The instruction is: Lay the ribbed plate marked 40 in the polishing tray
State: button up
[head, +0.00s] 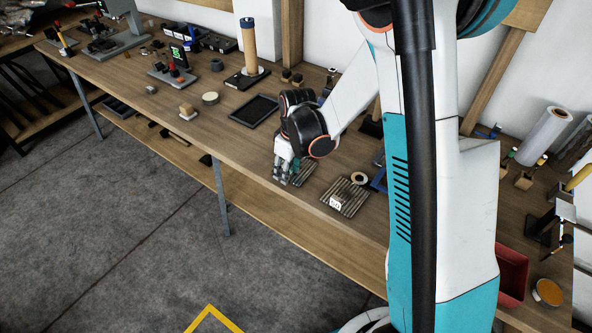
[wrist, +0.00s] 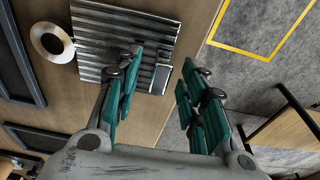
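A ribbed plate (head: 352,190) with a small white label at its front edge lies on the bench, right of my gripper; the mark is too small to read surely. A second ribbed piece (head: 305,171) shows beside my gripper, partly hidden by it. In the wrist view a ribbed plate (wrist: 115,32) with a plain grey patch at its lower right corner lies beyond the left fingers. My gripper (head: 283,180) points down over the bench's front part. A shallow black tray (head: 254,111) lies to the left.
A pale ring (head: 359,178) lies against the labelled plate's back edge. A blue-edged item (head: 379,181) is partly hidden behind my arm. A tan column on a black base (head: 246,78) stands behind the black tray. The bench's front edge is close to my gripper.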

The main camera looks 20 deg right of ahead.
jog(key=shift+f, duration=0.1)
jog(key=shift+c, duration=0.5)
grip_shut()
